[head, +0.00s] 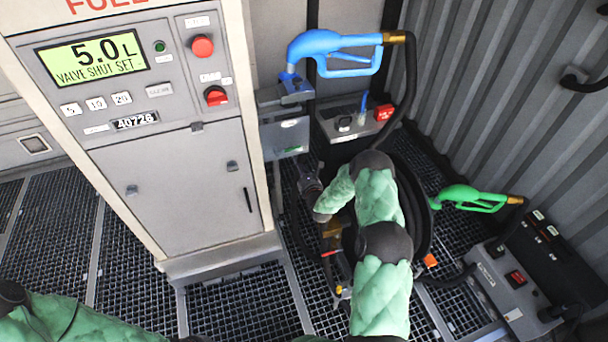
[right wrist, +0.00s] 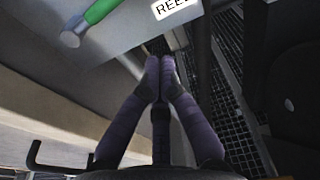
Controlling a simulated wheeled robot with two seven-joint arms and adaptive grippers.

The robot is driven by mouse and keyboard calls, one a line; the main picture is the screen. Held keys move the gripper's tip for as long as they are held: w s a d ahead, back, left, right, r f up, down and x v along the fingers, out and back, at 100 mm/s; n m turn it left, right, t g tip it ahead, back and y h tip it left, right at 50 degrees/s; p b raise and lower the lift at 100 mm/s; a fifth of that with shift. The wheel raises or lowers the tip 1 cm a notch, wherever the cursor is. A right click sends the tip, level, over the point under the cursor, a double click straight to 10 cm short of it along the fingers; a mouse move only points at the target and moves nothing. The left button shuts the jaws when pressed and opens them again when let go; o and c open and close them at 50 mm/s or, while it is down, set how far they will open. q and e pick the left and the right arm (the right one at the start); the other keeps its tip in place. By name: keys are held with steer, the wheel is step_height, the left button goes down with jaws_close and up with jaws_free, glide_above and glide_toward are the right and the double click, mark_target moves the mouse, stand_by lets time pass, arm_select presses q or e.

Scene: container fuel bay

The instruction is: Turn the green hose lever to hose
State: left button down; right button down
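The green lever (right wrist: 104,9) shows at the top left of the right wrist view, with a grey metal end (right wrist: 71,38). It lies against a pale grey panel (right wrist: 125,30) with a white label reading "REE", cut off by the frame edge. My right gripper (right wrist: 158,65) has its two fingers together with nothing seen between them. Its tips are below and right of the lever, apart from it. In the head view my right gripper (head: 308,178) is beside the pump cabinet, partly hidden by its own arm. My left gripper is out of view.
The pump cabinet (head: 190,190) stands at left, its display reading 5.0 L, "VALVE SHUT SET". A blue nozzle (head: 335,48) hangs above a grey box (head: 285,137). A green nozzle (head: 470,198) sits at right. A black hose coils behind my right arm.

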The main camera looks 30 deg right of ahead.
mark_target(288, 150)
steer(key=shift+w+d+r+b, duration=0.15)
steer(key=shift+w+r+b, duration=0.25)
steer(key=shift+w+r, duration=0.55)
steer(key=shift+w+d+r+b, duration=0.15)
steer(key=shift+w+r+b, duration=0.35)
steer(key=shift+w, duration=0.65)
steer(key=shift+r, duration=0.2)
steer(key=shift+r+n, duration=0.15)
steer(key=shift+n, duration=0.45)
steer(key=shift+d+r+n+h, duration=0.15)
steer(key=shift+r+n+h, duration=0.15)
steer(key=shift+n, duration=0.4)
